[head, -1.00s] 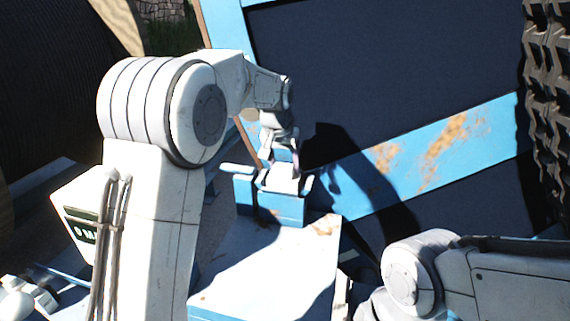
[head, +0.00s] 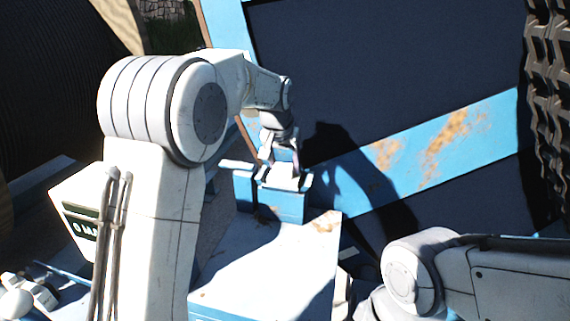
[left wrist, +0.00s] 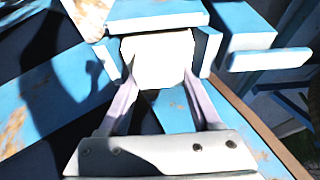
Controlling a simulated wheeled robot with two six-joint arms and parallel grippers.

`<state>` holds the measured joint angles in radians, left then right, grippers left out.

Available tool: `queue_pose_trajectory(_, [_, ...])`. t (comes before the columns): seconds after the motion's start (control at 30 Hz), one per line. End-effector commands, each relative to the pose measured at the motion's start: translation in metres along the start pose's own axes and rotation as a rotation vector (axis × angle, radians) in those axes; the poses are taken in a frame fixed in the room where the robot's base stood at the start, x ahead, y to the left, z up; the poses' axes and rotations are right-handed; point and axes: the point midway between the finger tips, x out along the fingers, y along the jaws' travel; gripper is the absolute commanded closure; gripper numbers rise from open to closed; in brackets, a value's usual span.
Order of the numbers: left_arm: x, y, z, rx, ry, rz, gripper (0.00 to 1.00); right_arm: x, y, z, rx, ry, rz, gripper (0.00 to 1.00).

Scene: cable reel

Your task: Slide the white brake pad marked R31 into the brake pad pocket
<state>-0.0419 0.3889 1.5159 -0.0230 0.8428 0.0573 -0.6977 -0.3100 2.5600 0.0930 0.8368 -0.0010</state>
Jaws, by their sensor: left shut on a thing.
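My left gripper (head: 284,166) is shut on the white brake pad (left wrist: 157,60), which sits between its two fingers in the left wrist view. In the head view the pad (head: 285,183) is at the top of the blue brake pad pocket (head: 282,206). In the left wrist view blue pocket walls (left wrist: 205,52) stand close beside the pad and a blue face (left wrist: 158,20) lies beyond it. I cannot tell how deep the pad sits. The R31 mark cannot be read. My right gripper is not in view; only part of its arm shows.
A white, rust-stained surface (head: 262,262) lies in front of the pocket. A large dark panel with a rusty blue band (head: 430,145) stands behind and to the right. A blue bar (left wrist: 270,59) sticks out beside the pocket. A dark mesh (head: 548,90) is at the far right.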

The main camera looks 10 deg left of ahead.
Motion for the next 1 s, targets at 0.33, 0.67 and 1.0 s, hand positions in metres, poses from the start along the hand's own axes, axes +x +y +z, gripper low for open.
queue_pose_trajectory(0.33, [-0.001, 0.000, 0.000, 0.000, 0.002, 0.000, 1.00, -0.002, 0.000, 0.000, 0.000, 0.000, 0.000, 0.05])
queue_pose_trajectory(0.67, [0.002, 0.000, 0.002, 0.000, -0.006, 0.000, 0.00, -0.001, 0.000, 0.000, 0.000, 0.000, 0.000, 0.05])
queue_pose_trajectory(1.0, [-0.032, 0.000, 0.001, 0.000, 0.005, 0.001, 0.00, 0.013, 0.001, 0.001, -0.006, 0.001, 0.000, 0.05])
